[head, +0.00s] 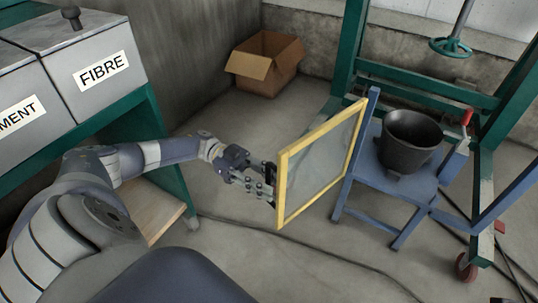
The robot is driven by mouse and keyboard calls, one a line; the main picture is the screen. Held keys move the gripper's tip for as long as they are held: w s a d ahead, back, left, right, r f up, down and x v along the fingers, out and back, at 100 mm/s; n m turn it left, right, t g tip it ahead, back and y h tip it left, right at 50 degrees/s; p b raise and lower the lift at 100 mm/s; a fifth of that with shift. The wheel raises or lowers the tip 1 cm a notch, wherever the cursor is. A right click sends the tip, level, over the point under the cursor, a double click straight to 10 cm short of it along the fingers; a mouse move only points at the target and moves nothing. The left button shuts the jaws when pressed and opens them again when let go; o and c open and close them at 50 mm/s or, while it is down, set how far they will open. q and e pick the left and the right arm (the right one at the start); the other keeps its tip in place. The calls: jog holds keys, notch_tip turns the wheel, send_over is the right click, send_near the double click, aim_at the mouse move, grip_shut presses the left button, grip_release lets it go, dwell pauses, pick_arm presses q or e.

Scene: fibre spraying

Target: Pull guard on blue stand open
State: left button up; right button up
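The guard (281,190) is a yellow-framed panel with a see-through pane. It stands upright at the left side of the blue stand (405,188), swung out toward the left, with its right edge by the stand's post. My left gripper (270,192) is at the guard's free left edge, its fingertips touching or very close to the frame. The fingertips are partly hidden there, so I cannot tell whether they are closed on it. A black bucket (408,145) sits on the blue stand. My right gripper is not in view.
A green frame (425,92) with a handwheel (451,47) stands behind the blue stand. An open cardboard box (262,75) is by the wall. Grey bins, one labelled FIBRE (101,70), are at left. Cables cross the floor; the floor between box and guard is clear.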

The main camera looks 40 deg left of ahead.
pick_arm(q)
jog(key=shift+w, duration=0.1)
jog(key=shift+a, duration=0.35)
jog(key=a, duration=0.6)
jog(key=shift+s+a, duration=0.2)
jog(key=shift+a, duration=0.2)
